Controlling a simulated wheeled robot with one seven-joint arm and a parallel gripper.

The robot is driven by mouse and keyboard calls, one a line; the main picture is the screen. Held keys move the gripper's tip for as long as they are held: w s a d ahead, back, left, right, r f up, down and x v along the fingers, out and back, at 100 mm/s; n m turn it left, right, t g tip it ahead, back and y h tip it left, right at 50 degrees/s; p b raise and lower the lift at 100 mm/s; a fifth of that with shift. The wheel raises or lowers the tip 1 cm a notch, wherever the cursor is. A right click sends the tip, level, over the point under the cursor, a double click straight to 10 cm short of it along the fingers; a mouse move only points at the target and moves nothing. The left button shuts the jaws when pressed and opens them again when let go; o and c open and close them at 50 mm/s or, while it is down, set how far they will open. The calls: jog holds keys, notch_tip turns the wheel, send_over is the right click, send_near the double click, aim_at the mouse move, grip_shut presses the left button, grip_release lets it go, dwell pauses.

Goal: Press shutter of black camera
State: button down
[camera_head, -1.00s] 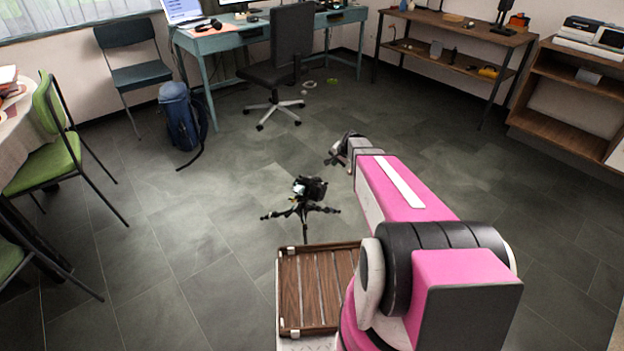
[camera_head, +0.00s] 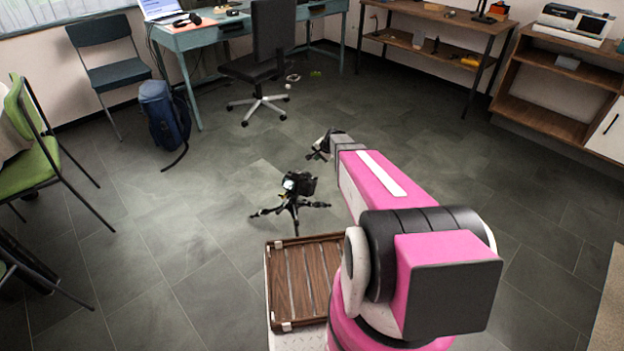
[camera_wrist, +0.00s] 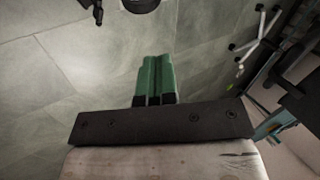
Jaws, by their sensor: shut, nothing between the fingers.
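The black camera (camera_head: 301,183) sits on a small black tripod (camera_head: 291,207) with spread legs, in the middle of the head view, just beyond the wooden slatted tray. My gripper (camera_head: 318,150) is up and to the right of the camera, apart from it. In the wrist view my gripper's two green fingers (camera_wrist: 155,80) lie side by side, shut and empty. A dark part at that view's top edge (camera_wrist: 138,4) looks like the camera or tripod, mostly cut off. I cannot make out the shutter button in either view.
The wooden slatted tray (camera_head: 330,268) lies in front of the tripod. A blue backpack (camera_head: 164,112), an office chair (camera_head: 262,70) and a teal desk (camera_head: 215,36) stand behind. A green chair (camera_head: 38,160) is at left. The grey floor around the tripod is clear.

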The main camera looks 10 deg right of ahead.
notch_tip(320, 180, down, 6)
jog(key=s+a, duration=0.1)
jog(key=s, duration=0.1)
jog(key=shift+s+a, duration=0.25)
jog(key=shift+a, duration=0.1)
jog(key=shift+s+a+f, duration=0.2)
jog(key=shift+s+f, duration=0.05)
jog(key=shift+f, duration=0.25)
dwell(2.6)
jog(key=shift+r, duration=0.1)
jog(key=shift+w+d+r, duration=0.2)
jog(key=shift+w+r, duration=0.05)
jog(key=shift+r, duration=0.3)
jog(key=shift+r, duration=0.1)
jog(key=r, duration=0.1)
jog(key=w+d+r, duration=0.1)
jog(key=w+r, duration=0.1)
jog(key=r, duration=0.1)
jog(key=shift+d+r, duration=0.1)
jog(key=shift+d, duration=0.1)
dwell(0.4)
jog(key=shift+s, duration=0.15)
dwell(0.4)
